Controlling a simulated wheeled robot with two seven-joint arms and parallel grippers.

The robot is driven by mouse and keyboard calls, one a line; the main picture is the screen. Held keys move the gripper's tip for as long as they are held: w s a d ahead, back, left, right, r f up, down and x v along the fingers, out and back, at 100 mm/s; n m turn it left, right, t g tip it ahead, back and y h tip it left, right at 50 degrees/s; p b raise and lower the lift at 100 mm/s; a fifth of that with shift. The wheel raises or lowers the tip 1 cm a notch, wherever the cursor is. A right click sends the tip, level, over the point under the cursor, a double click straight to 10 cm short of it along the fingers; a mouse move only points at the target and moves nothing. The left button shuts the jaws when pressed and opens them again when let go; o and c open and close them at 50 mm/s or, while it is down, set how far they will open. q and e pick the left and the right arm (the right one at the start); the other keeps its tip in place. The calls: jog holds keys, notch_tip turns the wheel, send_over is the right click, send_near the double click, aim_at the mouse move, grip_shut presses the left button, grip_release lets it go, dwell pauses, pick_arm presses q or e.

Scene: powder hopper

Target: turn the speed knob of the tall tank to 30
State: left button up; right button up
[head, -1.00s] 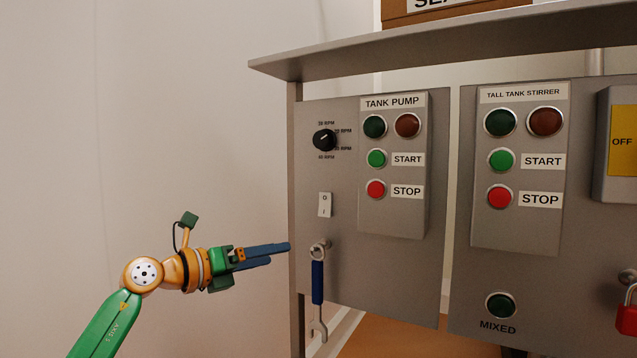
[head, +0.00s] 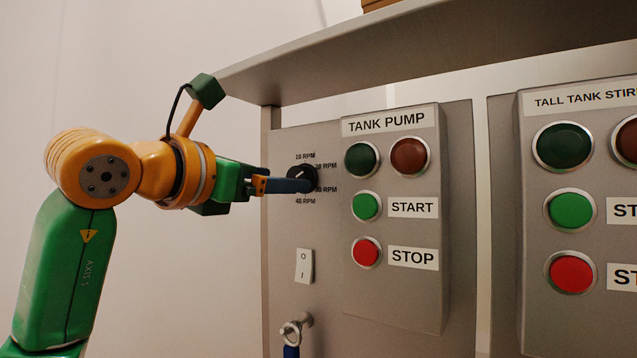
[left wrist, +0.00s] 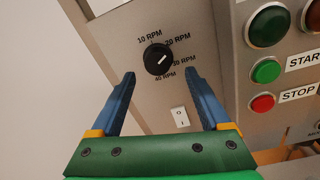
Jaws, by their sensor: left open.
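The black speed knob (head: 300,171) sits on the grey panel left of the TANK PUMP box, with marks from 10 to 40 RPM around it. In the left wrist view the knob (left wrist: 157,58) has a white pointer line slanting to the upper right, roughly toward the 20 RPM side. My left gripper (head: 308,184) has its blue fingers in front of the knob and covers part of it in the head view. In the left wrist view the gripper (left wrist: 159,73) is open and empty, with the knob just beyond and between its fingertips. Contact cannot be told. My right gripper is not in view.
The TANK PUMP box (head: 390,280) with lamps, START and STOP buttons juts out right of the knob. A grey shelf (head: 400,60) overhangs above. Left of the panel is free.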

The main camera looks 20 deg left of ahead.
aim_at(296, 177)
pick_arm(q)
jog(key=w+p, duration=0.1)
jog(key=r+p, duration=0.1)
jog(key=shift+w+r+p, duration=0.2)
jog(key=shift+w+p, duration=0.1)
jog(key=shift+w, duration=0.45)
jog(key=shift+w+d+f, duration=0.1)
jog(key=shift+w+f, duration=0.15)
jog(key=shift+w, duration=0.35)
jog(key=shift+w+d+f, duration=0.1)
jog(key=shift+w+f, duration=0.1)
jog(key=shift+w, duration=0.4)
jog(key=shift+s+r, duration=0.1)
jog(key=shift+s, duration=0.2)
jog(key=c, duration=0.8)
grip_shut()
jog(key=shift+p, duration=0.3)
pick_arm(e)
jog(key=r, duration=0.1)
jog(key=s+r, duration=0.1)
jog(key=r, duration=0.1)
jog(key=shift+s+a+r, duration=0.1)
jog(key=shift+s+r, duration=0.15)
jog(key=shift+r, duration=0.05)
